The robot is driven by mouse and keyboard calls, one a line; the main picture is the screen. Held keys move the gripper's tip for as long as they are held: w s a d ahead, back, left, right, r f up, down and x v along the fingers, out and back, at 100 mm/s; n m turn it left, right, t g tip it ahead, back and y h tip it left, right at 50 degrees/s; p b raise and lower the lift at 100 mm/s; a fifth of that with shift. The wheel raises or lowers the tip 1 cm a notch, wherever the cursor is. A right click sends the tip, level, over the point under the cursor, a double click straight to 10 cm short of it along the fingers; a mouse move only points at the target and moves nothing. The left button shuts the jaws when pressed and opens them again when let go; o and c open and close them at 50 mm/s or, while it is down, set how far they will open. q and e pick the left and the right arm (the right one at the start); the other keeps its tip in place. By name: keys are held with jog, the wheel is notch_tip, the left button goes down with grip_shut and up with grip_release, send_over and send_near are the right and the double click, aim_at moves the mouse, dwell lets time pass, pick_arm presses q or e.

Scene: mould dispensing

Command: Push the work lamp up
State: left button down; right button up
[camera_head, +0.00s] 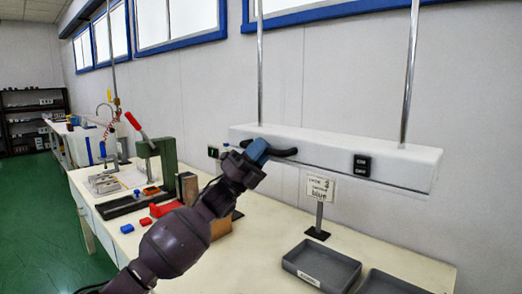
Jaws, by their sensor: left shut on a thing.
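The work lamp (335,152) is a long white housing hung on two upright metal rods over the bench, close to the wall. It has a black curved handle (286,152) on its front and a black switch (361,165) to the right. My left gripper (263,151) is at the handle at the lamp's left part and is shut on it. The gripper and wrist hide part of the handle. My right gripper is not in view.
Below stands a pale bench (255,262) with grey trays (321,267), a small sign on a post (320,190), a green press (160,160) with a red-tipped lever, and small red and blue blocks. My left arm crosses over the bench. Windows are above.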

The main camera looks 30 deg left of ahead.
pick_arm(q)
jog(key=shift+r, duration=0.25)
notch_tip(320, 180, up, 5)
jog(key=shift+s+f+p, duration=0.1)
jog(key=shift+s+p, duration=0.05)
jog(key=shift+p, duration=0.95)
notch_tip(320, 180, up, 24)
jog(key=p, duration=0.9)
jog(key=shift+a+f, duration=0.15)
jog(key=shift+f, duration=0.1)
jog(key=c, duration=1.4)
grip_release()
jog(key=shift+f, duration=0.15)
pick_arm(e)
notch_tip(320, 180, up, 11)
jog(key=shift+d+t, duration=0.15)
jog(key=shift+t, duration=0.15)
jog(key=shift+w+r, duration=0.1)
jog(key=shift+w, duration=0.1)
